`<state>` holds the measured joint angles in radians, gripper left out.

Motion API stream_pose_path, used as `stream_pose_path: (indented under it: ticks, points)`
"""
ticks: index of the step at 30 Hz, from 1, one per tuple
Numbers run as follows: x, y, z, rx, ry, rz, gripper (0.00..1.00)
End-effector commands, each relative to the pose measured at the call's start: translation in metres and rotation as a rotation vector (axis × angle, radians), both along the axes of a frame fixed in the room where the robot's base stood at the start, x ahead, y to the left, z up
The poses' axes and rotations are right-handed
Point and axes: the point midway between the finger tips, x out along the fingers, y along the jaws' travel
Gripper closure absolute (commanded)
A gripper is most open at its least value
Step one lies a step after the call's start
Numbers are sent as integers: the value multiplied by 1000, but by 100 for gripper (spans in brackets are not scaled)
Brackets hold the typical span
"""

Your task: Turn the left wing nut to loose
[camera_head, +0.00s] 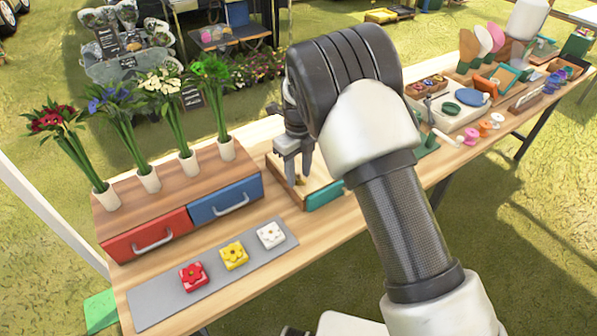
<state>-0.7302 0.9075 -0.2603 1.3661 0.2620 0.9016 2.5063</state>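A small brass-coloured piece (300,180), which looks like a wing nut, shows on a light wooden board or shallow box (284,187) in the middle of the table. It is too small and too covered to tell how it is turned. My gripper (298,180) points down right at it, its two grey fingers apart, one on either side as seen from here. I cannot tell whether they touch it. No second wing nut shows; my arm hides the board's right part.
A teal block (325,195) sits at the board's front edge. To the left stands a drawer unit (182,210) with flower vases on top. A grey mat (170,297) with flower tiles lies in front. Trays and spools (485,129) crowd the right end.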

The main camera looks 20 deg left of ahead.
Motion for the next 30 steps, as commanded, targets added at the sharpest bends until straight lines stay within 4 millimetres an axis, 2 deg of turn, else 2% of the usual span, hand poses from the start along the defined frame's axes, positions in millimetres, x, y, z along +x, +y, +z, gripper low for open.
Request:
stream_pose_path:
  ticks: [2,8,20,30]
  points:
    - [0,0,0,0,0,0,65]
    - [0,0,0,0,0,0,99]
    - [0,0,1,0,0,58,100]
    - [1,0,1,0,-1,306,100]
